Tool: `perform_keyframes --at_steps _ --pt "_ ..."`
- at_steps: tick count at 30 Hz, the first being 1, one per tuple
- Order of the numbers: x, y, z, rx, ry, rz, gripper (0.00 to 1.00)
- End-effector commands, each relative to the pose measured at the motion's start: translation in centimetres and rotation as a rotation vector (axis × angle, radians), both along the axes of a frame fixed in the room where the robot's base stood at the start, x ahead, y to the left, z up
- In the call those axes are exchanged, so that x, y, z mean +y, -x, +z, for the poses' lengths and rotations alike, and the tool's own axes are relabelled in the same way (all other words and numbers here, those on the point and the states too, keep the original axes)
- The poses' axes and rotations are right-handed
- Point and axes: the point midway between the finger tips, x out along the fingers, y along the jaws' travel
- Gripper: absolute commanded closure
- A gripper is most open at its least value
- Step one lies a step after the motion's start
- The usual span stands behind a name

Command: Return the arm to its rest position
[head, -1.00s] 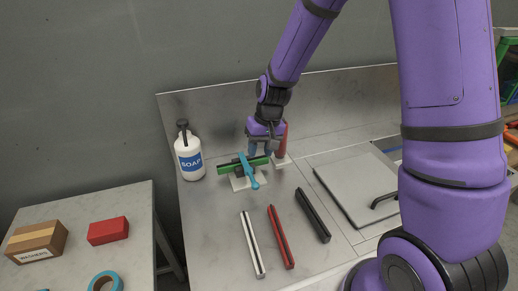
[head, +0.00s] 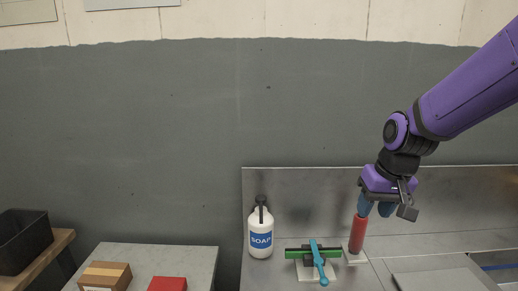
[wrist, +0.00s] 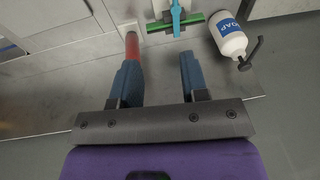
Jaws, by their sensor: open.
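My gripper (head: 377,208) is open and empty, raised in front of the steel back panel. In the head view its fingers are at the top of the upright red post (head: 357,234), overlapping it in the picture. In the wrist view the gap between my fingers (wrist: 158,72) is empty, and the red post (wrist: 132,46) shows past the left finger. I cannot tell whether that finger touches it. My purple arm reaches in from the upper right.
A green bar with a blue handle (head: 315,252) stands on a pale base left of the post. A white soap bottle (head: 260,238) is further left. A side table (head: 150,252) holds a cardboard box (head: 105,275) and a red block (head: 167,284). A black bin (head: 22,243) is far left.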

Motion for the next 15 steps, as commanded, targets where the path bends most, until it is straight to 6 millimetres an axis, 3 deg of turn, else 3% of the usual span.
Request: perform_keyframes --at_steps 6,15 --pt "-1.3 3.4 3.9 -0.064 0.026 -0.005 0.59" --pt "-2.9 8.6 7.9 -0.144 0.057 -0.017 0.59"
